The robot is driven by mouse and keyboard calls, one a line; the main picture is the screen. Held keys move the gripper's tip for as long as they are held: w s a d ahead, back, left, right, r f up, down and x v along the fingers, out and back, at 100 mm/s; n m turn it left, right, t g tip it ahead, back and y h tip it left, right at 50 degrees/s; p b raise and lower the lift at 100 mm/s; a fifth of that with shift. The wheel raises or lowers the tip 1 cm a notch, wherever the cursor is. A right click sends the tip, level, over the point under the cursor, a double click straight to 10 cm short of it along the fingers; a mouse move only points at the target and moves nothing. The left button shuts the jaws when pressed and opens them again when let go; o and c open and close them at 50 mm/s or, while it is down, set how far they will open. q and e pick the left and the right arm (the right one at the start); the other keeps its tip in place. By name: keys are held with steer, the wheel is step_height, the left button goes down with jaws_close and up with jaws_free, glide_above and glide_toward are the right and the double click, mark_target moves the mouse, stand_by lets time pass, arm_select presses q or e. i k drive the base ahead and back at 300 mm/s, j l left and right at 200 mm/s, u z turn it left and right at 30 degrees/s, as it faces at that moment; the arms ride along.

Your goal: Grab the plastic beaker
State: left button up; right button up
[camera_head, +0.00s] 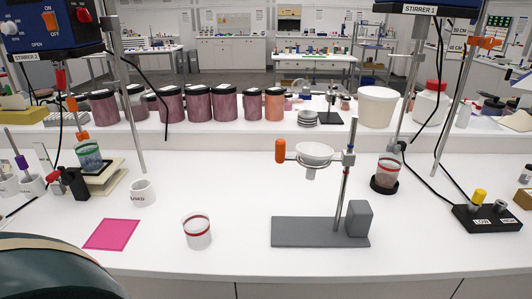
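A clear beaker (197,231) with a red band near its rim stands upright on the white bench at the front, right of a pink sheet. A similar beaker (387,172) with a red band and reddish contents stands on a dark round base at the right, under a stirrer. A third beaker (89,155), with blue-green contents, sits on stacked pale plates at the left. I cannot tell from the look alone which of them is plastic. Neither of my grippers shows in this view.
A pink sheet (113,234) and a white cup (142,192) lie left of the front beaker. A black control box (488,217) with cables is at right. Jars (171,104) line the back shelf.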

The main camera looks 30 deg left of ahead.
mark_target(196, 225)
steer(key=u, duration=1.55)
steer(key=k+l+z, duration=0.1)
steer(key=l, duration=0.55)
steer(key=k+l+z, duration=0.1)
steer(key=l, duration=0.55)
steer(key=l+z, duration=0.1)
steer(key=l, duration=0.55)
steer(key=i+j, duration=0.1)
steer(key=j, duration=0.3)
steer(key=i+j, duration=0.1)
steer(key=j, duration=0.35)
steer(key=z, duration=0.05)
